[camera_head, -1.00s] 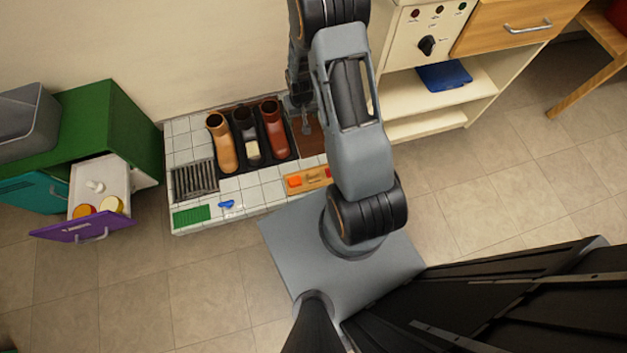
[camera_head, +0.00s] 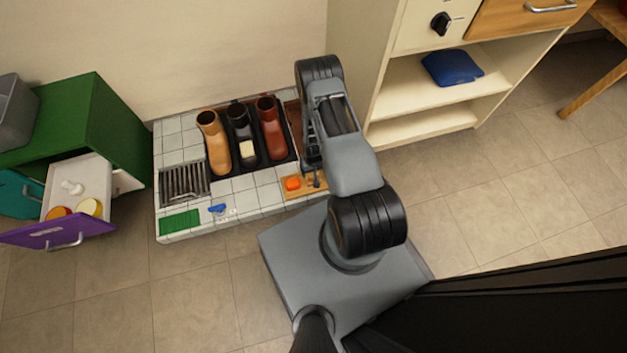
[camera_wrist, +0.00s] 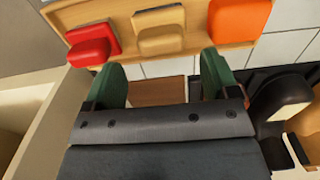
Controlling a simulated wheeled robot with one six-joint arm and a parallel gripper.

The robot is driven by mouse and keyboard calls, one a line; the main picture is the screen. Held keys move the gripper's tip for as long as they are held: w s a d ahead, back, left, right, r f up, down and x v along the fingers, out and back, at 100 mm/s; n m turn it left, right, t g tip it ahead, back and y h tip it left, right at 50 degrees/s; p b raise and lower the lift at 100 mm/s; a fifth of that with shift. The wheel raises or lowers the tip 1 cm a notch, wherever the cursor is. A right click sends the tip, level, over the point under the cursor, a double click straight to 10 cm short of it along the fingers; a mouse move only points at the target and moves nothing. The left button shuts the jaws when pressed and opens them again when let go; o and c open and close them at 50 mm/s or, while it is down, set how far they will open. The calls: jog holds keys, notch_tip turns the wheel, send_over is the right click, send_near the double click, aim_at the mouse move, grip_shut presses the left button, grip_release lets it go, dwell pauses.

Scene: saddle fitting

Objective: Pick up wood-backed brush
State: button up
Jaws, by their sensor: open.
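The wood-backed brush (camera_wrist: 158,30) appears as a tan block in the middle of a wooden rack (camera_wrist: 125,12). A red block (camera_wrist: 92,44) sits to its left and an orange block (camera_wrist: 238,18) to its right in the wrist view. My gripper (camera_wrist: 162,68) is open and empty, its green-padded fingers apart, with the brush just beyond the tips and roughly centred between them. In the head view my gripper (camera_head: 315,180) is over the right part of the rack (camera_head: 290,194). It hides the brush there; the orange block (camera_head: 292,184) shows.
Several boots stand on a black tray left of the arm, the dark one (camera_head: 238,118) with a cream block (camera_head: 247,149) on it. The tiled platform also holds a grate (camera_head: 184,182), a green mat (camera_head: 180,222) and a small blue item (camera_head: 217,209). A cream shelf unit (camera_head: 375,70) rises close on the right.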

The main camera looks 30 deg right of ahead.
aim_at(313, 178)
jog(key=shift+s+a+f+b, duration=0.1)
jog(key=shift+f+b, duration=0.75)
jog(key=shift+f, duration=0.75)
jog(key=shift+s+f+b, duration=0.1)
jog(key=shift+f+b, duration=0.75)
jog(key=shift+f, duration=0.75)
jog(key=shift+c, duration=0.5)
jog(key=c, duration=0.6)
